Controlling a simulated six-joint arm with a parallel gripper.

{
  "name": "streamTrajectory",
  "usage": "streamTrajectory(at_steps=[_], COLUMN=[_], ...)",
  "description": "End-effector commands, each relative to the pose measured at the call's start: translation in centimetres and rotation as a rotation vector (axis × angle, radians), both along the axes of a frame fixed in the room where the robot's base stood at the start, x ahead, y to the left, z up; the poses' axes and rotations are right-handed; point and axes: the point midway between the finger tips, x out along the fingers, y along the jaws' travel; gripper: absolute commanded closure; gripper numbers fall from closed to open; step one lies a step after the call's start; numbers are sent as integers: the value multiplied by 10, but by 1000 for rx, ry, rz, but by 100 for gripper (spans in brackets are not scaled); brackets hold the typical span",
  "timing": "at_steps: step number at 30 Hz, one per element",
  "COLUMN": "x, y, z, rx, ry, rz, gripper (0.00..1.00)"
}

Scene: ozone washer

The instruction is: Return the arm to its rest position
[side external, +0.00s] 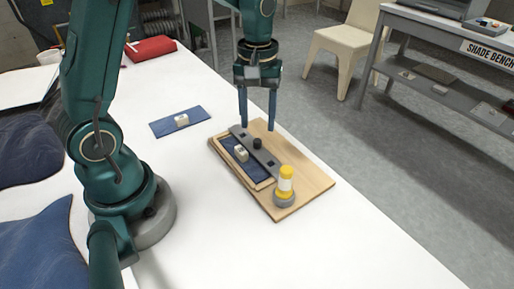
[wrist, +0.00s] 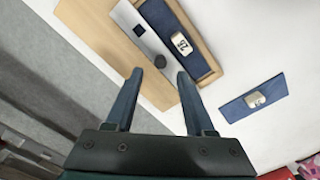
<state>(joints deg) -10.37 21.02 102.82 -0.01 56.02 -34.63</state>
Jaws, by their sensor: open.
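My gripper (side external: 258,124) is open and empty above the back edge of a wooden board (side external: 308,190). In the wrist view its two fingers (wrist: 158,74) stand apart with nothing between them. On the board lies a wood-framed dark blue panel (side external: 232,158) with a small white block (side external: 241,153) on it. A grey metal bar (side external: 265,163) with a black knob (side external: 257,143) lies along the panel's side. The bar also shows in the wrist view (wrist: 128,22). My fingertips look clear of the bar and the board.
A red pouch (side external: 150,48) lies farther back. The white table (side external: 360,240) is clear at front right.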

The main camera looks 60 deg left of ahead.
Motion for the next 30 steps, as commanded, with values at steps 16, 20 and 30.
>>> streamTrajectory(at_steps=[16, 20, 30], x=[2, -10, -70], y=[-7, -17, -42], z=[30, 60, 102], rx=[14, 29, 93], ry=[-86, -180, -399], rz=[-26, -76, -361], gripper=[46, 46, 46])
